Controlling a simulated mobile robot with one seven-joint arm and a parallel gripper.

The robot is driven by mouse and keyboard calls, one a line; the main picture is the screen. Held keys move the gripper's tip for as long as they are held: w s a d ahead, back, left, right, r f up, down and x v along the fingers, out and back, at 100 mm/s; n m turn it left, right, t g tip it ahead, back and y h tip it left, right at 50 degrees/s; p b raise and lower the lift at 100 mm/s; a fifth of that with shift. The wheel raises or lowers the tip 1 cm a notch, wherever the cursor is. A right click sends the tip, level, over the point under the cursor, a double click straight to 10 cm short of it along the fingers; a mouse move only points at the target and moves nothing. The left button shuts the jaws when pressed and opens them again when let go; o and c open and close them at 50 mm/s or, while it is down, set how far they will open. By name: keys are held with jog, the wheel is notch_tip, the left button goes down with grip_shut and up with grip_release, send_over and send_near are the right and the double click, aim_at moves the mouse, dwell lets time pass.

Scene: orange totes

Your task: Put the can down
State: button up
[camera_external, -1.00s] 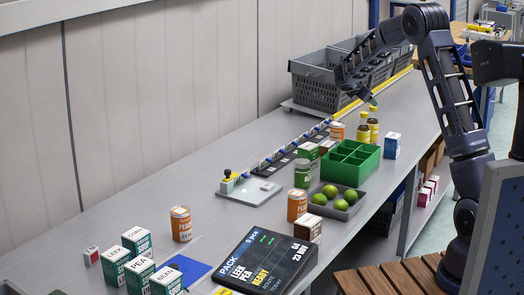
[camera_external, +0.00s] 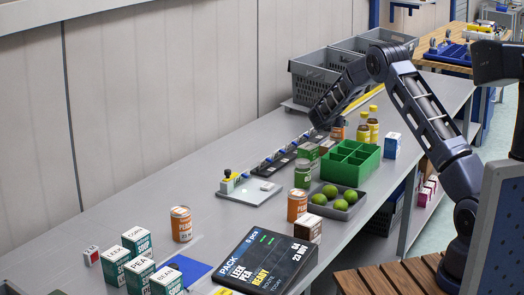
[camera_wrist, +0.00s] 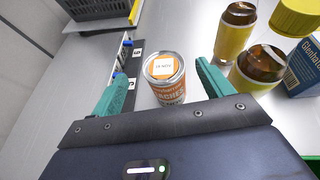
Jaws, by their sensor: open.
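An orange-and-white peach can (camera_wrist: 165,84) with an orange label on its lid stands upright on the grey bench in the wrist view. My gripper (camera_wrist: 163,72) is open, with one teal finger on each side of the can. Gaps show between the fingers and the can. The outside view shows an orange can (camera_external: 337,132) beside my lowered gripper at the back of the bench, partly hidden by the hand. My fingertips are hard to make out there. Similar orange cans stand nearer, one alone (camera_external: 181,223) and one by the limes (camera_external: 297,205).
Yellow-capped bottles (camera_wrist: 234,31) stand close to the right finger, with a blue box (camera_wrist: 304,68) beyond. Grey crates (camera_external: 318,86) stand behind.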

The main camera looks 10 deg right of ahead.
jog(key=shift+x, duration=3.4)
jog(key=shift+s+d, duration=0.1)
jog(key=shift+s, duration=0.05)
jog(key=c, duration=1.4)
notch_tip(320, 180, up, 20)
jog(key=shift+f, duration=0.1)
